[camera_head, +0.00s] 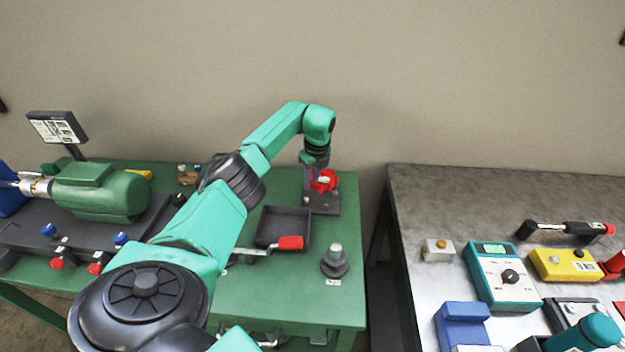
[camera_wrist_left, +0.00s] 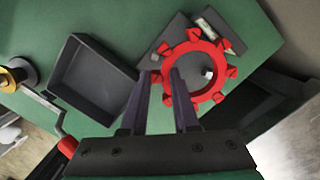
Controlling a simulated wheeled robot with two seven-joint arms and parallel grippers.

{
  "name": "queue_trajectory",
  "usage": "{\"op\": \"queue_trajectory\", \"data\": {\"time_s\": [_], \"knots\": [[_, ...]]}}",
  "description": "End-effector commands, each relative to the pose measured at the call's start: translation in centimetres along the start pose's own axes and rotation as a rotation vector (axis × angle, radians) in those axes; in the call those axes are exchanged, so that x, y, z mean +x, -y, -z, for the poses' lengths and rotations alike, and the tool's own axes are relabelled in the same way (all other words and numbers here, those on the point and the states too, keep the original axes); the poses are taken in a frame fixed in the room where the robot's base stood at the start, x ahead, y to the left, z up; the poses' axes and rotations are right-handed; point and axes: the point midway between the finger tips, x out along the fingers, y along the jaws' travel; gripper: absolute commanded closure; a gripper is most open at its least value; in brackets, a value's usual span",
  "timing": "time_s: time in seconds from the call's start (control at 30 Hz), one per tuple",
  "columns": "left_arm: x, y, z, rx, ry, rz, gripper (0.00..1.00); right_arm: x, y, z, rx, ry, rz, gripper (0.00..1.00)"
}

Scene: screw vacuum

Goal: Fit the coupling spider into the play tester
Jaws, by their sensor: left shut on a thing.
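The coupling spider, a red toothed ring (camera_head: 328,180), is at the far right corner of the green bench, over the play tester, a dark block (camera_head: 322,207). In the left wrist view the spider (camera_wrist_left: 218,92) lies across the tester's dark body (camera_wrist_left: 160,38), which has a small display. A pale post shows inside the ring. My left gripper (camera_head: 309,178) reaches down here; its fingers (camera_wrist_left: 163,75) are shut on the ring's near-left rim, one on each side. Whether the spider is fully seated cannot be told. My right gripper is not in view.
An empty dark tray (camera_head: 283,226) and a red-handled crank (camera_head: 289,243) lie nearer on the bench. A dark stand with a grey knob (camera_head: 335,260) is at the right edge. A green motor (camera_head: 100,192) stands left. A gap separates the grey table (camera_head: 430,200), which holds instruments.

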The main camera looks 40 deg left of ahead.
Motion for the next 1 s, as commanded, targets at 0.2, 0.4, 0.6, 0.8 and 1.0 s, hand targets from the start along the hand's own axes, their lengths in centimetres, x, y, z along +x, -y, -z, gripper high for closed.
{"op": "queue_trajectory", "data": {"time_s": [0.2,0.4,0.6,0.8,1.0], "knots": [[0.6,0.1,0.1,0.0,-0.001,0.002,1.0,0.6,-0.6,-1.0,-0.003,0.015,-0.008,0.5],[0.5,0.1,0.1,0.001,0.0,0.002,1.0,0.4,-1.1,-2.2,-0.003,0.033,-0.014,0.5],[1.4,0.0,0.2,0.0,0.004,0.0,1.0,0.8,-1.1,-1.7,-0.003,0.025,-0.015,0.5],[3.3,0.0,0.5,0.0,0.005,0.0,1.0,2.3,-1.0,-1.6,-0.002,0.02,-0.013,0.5],[4.4,0.1,0.7,0.001,0.004,0.0,1.0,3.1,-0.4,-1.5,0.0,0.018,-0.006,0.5]]}}
